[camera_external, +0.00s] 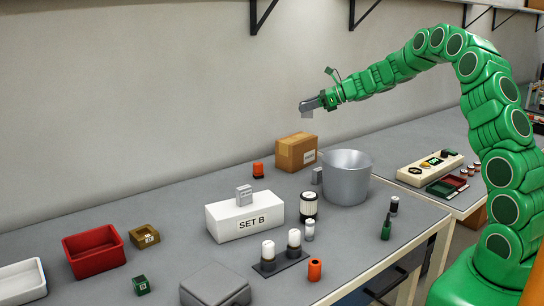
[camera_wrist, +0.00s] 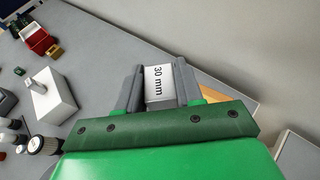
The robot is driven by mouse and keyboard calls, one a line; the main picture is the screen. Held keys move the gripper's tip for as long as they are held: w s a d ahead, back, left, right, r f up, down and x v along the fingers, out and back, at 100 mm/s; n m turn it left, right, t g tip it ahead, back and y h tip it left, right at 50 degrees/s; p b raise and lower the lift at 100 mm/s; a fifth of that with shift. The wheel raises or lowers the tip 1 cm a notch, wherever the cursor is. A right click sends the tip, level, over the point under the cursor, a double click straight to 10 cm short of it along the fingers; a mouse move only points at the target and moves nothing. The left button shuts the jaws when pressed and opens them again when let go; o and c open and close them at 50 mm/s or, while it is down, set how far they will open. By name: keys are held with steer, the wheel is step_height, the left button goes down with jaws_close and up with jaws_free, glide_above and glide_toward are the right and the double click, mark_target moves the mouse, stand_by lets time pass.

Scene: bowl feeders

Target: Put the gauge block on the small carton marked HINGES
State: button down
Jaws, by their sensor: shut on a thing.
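My gripper (camera_external: 310,104) is raised high above the bench, above the brown cardboard carton. It is shut on a grey gauge block (camera_wrist: 159,84) with a white face reading "30 mm"; the block also shows below the fingers in the external view (camera_external: 307,114). The small brown carton (camera_external: 290,155) stands on the bench near the wall, with a white label too small to read. Part of the carton shows behind my gripper's right finger in the wrist view (camera_wrist: 214,88). The block is apart from the carton.
A large grey pot (camera_external: 346,182) stands right of the carton, with a small grey block (camera_external: 317,175) between. An orange-red item (camera_external: 258,169) is at the carton's left. A white SET B box (camera_external: 225,222) bears another grey block (camera_external: 244,195). A red bin (camera_external: 93,248) stands far left.

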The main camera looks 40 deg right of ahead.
steer(key=shift+w+d+f, duration=0.1)
steer(key=shift+w+f, duration=1.25)
steer(key=shift+f, duration=0.15)
steer(key=shift+w+d+f, duration=0.1)
steer(key=shift+w+f, duration=1.25)
steer(key=shift+f, duration=1.7)
steer(key=c, duration=0.7)
jaws_free()
steer(key=shift+f, duration=0.1)
steer(key=shift+c, duration=0.2)
steer(key=shift+s+d+r, duration=0.1)
steer(key=shift+r, duration=0.15)
steer(key=v, duration=1.1)
steer(key=shift+s+d, duration=0.25)
